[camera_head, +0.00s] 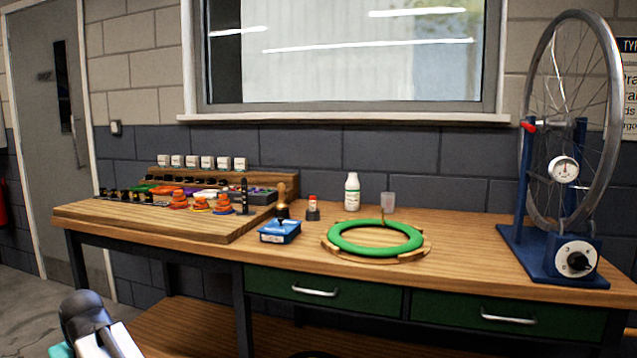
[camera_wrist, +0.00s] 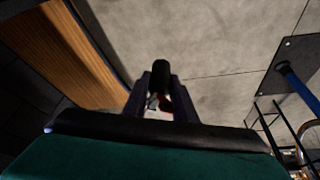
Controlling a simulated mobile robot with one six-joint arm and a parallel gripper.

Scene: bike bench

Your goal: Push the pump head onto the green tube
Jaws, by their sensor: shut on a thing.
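The green tube (camera_head: 375,238) lies flat on a round wooden holder (camera_head: 330,251) on the bench. A thin brass-coloured valve stem (camera_head: 383,217) stands up at its far side. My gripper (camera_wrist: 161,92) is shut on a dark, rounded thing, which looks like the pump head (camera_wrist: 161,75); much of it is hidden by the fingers. In the wrist view it hangs over grey floor, away from the tube. In the head view only part of my arm shows at the lower left, and the fingers cannot be made out.
A blue box (camera_head: 280,232), a small red-capped bottle (camera_head: 312,208), a white bottle (camera_head: 352,192) and a clear cup (camera_head: 388,202) stand near the tube. A wheel stand (camera_head: 555,250) occupies the bench's right end. A blue pole on a dark plate (camera_wrist: 290,58) stands right in the wrist view.

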